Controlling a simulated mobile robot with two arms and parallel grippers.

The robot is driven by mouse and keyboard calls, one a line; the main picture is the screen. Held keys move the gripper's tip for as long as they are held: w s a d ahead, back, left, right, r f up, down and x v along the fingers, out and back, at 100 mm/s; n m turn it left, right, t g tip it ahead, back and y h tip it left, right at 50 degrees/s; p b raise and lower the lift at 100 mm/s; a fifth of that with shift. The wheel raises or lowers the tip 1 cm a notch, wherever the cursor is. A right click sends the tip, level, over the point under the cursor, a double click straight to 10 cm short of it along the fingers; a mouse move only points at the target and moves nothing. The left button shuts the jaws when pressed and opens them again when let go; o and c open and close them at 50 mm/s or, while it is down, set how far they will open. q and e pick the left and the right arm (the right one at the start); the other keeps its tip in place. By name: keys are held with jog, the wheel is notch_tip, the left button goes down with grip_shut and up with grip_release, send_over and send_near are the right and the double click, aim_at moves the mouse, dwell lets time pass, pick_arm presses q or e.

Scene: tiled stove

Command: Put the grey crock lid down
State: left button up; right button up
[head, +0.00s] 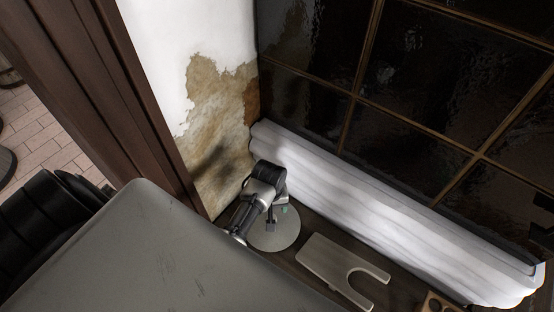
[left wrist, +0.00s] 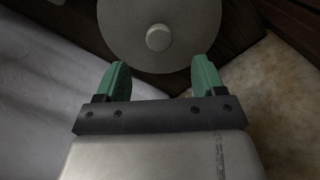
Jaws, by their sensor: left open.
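The grey crock lid (head: 280,242) is a flat round disc on the dark shelf, close to the wall corner. My left gripper (head: 277,216) is just above it and covers part of it in the head view. In the left wrist view the lid (left wrist: 158,50) shows with its round knob (left wrist: 158,37) near the middle. The green fingers of the left gripper (left wrist: 160,76) are spread apart with nothing between them. The knob lies ahead of the fingertips, not between them. My right gripper is not in view.
A flat board with a U-shaped notch (head: 328,266) lies right of the lid. A wooden piece with holes (head: 438,303) is at the bottom right. A white rounded ledge (head: 370,200) runs behind, below dark glossy tiles (head: 420,95). A stained wall (head: 222,125) stands at left.

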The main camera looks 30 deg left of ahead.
aim_at(288, 226)
pick_arm(q)
notch_tip(288, 226, down, 3)
jog(key=shift+r, duration=0.1)
jog(key=shift+f+b, duration=0.3)
notch_tip(288, 226, down, 4)
jog(key=shift+f+b, duration=0.15)
jog(key=shift+b, duration=0.5)
jog(key=shift+w+f, duration=0.1)
jog(key=shift+f, duration=0.4)
jog(key=c, duration=1.1)
jog(key=shift+r, duration=0.1)
grip_shut()
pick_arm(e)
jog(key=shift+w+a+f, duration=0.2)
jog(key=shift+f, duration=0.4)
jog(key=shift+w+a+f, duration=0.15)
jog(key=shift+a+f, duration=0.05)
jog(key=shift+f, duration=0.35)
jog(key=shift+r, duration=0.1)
